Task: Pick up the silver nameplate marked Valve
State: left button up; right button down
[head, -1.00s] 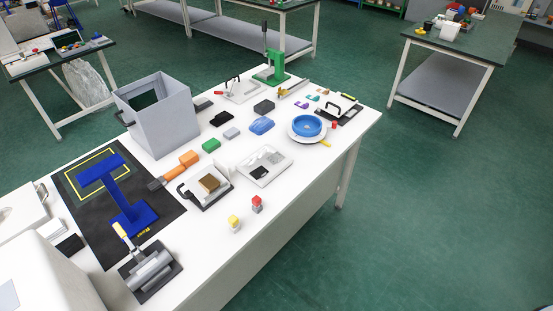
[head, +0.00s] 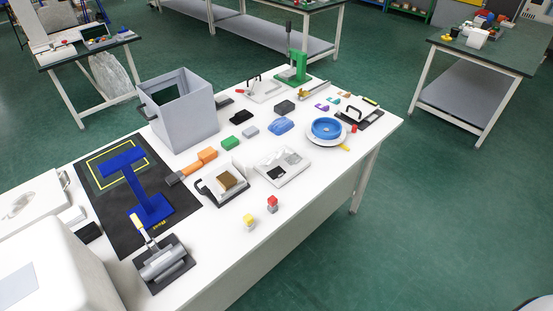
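I cannot read any plate marked Valve in the head view. A white shallow tray (head: 297,157) on the white table holds small dark and pale flat pieces, too small to tell apart or read. A second white tray (head: 209,190) with a black handle holds a brown block (head: 228,180). Any lettering on these pieces is not legible. Neither of my grippers is in view.
The white table (head: 310,184) carries a grey open box (head: 186,117), a blue stand (head: 150,207) on a black mat (head: 108,220), a roller device (head: 163,264), a blue bowl (head: 326,129) and a green press (head: 296,69). Green floor (head: 440,220) is free to the right.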

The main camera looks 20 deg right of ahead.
aim_at(295, 158)
jog(key=i+l+u, duration=0.1)
jog(key=l+u, duration=0.15)
jog(key=i+l+u, duration=0.1)
jog(key=l+u, duration=0.15)
jog(key=l, duration=0.2)
jog(key=l+u, duration=0.3)
jog(key=i+l, duration=0.05)
jog(key=l, duration=0.05)
